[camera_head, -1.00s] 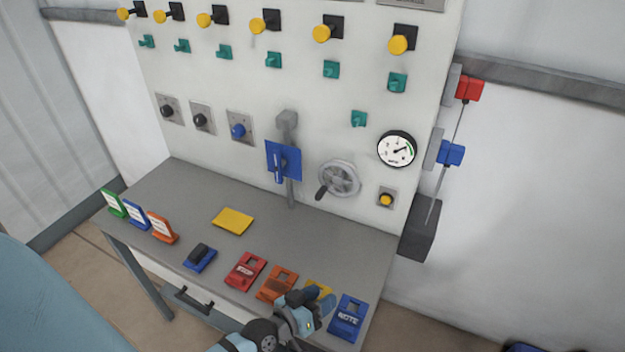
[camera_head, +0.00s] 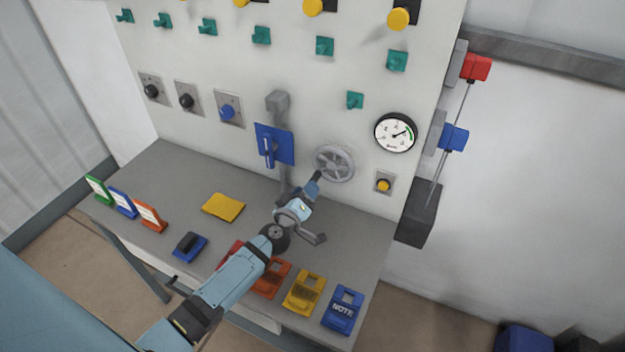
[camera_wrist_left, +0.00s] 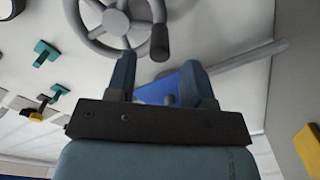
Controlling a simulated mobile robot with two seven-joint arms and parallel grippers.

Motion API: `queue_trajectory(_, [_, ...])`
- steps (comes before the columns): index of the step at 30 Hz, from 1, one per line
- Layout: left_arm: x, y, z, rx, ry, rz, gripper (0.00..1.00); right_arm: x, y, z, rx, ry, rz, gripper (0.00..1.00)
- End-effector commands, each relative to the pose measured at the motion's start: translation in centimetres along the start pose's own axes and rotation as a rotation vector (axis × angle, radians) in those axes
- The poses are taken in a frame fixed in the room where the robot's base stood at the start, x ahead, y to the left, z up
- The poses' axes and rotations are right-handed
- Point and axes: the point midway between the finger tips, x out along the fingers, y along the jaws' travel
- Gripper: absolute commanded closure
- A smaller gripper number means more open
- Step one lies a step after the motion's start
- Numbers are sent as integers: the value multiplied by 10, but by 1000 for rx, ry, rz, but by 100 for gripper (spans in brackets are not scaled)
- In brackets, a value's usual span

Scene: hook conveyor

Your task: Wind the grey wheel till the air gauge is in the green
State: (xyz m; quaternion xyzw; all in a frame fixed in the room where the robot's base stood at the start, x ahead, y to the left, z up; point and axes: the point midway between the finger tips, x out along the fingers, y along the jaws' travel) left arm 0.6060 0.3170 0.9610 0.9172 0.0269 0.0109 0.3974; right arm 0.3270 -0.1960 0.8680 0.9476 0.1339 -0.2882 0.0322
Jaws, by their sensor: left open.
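The grey wheel (camera_head: 345,160) is mounted on the white panel above the bench. It also shows at the top of the left wrist view (camera_wrist_left: 108,22), with its dark handle (camera_wrist_left: 159,42) sticking out. My left gripper (camera_head: 317,180) is at the lower left of the wheel. In the left wrist view its fingers (camera_wrist_left: 160,72) are apart and empty, with the handle just beyond the gap between them. The air gauge (camera_head: 396,133) is right of the wheel. Its needle points to the upper right, near the green arc; whether it lies in the green is too small to tell.
A blue lever plate (camera_head: 283,150) is left of the wheel, and a yellow button (camera_head: 384,186) is at its lower right. The grey bench (camera_head: 180,180) holds a yellow pad (camera_head: 223,207) and several coloured holders. The air in front of the gauge is clear.

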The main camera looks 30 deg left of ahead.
Motion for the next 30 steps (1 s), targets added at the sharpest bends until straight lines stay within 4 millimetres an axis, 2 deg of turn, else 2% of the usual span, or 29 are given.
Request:
queue_trajectory(3, [22, 0, 0, 1, 1, 1, 52, 2, 0, 0, -1, 3, 0, 57])
queue_trajectory(9, [43, 0, 1, 0, -1, 0, 52, 3, -1, 1, 0, 4, -2, 57])
queue_trajectory(20, [48, 0, 0, 0, -1, 0, 52, 3, -3, -1, 1, 7, -7, 57])
queue_trajectory(26, [48, 0, 0, 1, -1, 0, 96, 3, -3, 0, 1, 7, -6, 57])
queue_trajectory(27, [48, 0, 0, 1, -1, 0, 100, 3, -3, 0, 1, 6, -6, 57])
queue_trajectory(30, [48, 0, 1, 0, -1, 0, 100, 3, -2, 0, 0, 5, -5, 57])
